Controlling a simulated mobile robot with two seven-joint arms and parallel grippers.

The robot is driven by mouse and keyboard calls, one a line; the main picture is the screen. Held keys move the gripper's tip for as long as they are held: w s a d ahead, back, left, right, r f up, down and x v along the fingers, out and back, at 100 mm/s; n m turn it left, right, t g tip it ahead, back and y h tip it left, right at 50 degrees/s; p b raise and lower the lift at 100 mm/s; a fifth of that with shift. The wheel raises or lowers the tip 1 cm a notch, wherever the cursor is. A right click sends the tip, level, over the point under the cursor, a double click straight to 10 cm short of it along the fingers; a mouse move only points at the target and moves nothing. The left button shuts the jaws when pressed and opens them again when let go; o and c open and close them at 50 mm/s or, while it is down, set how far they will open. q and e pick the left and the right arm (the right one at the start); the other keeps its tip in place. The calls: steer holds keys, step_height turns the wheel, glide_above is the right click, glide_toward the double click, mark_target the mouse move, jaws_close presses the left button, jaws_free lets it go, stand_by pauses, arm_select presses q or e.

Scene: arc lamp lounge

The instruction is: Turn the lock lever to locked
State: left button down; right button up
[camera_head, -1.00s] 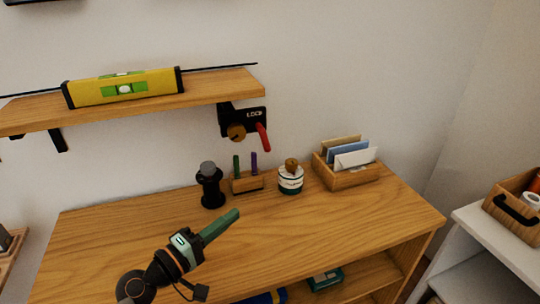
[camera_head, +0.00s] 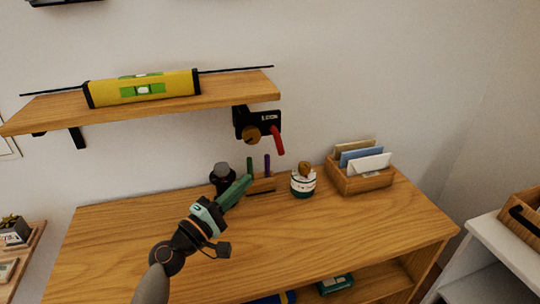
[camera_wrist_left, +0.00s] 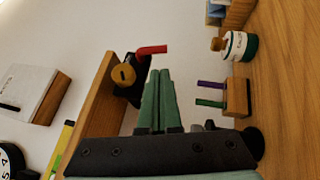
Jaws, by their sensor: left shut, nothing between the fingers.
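The lock lever (camera_head: 278,140) is a red handle on a black lock plate (camera_head: 269,124) mounted on the wall under the shelf's right end. It hangs down, tilted slightly to the right. A round brass knob (camera_head: 251,134) sits to its left. In the left wrist view the red lever (camera_wrist_left: 153,49) and brass knob (camera_wrist_left: 123,75) show beyond the fingertips. My left gripper (camera_head: 247,181) is shut and empty, with green fingers, above the cabinet top, below and left of the lever and apart from it. My right gripper is not in view.
On the cabinet top (camera_head: 330,225) stand a black grinder-like object (camera_head: 222,178), a wooden pen holder (camera_head: 262,185), a white and green jar (camera_head: 303,182) and a letter box (camera_head: 362,178). The shelf (camera_head: 150,102) bearing a yellow level (camera_head: 143,88) juts out above.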

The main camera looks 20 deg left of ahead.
mark_target(277, 141)
arm_select(q)
steer(key=p+x, duration=0.1)
steer(key=x, duration=0.9)
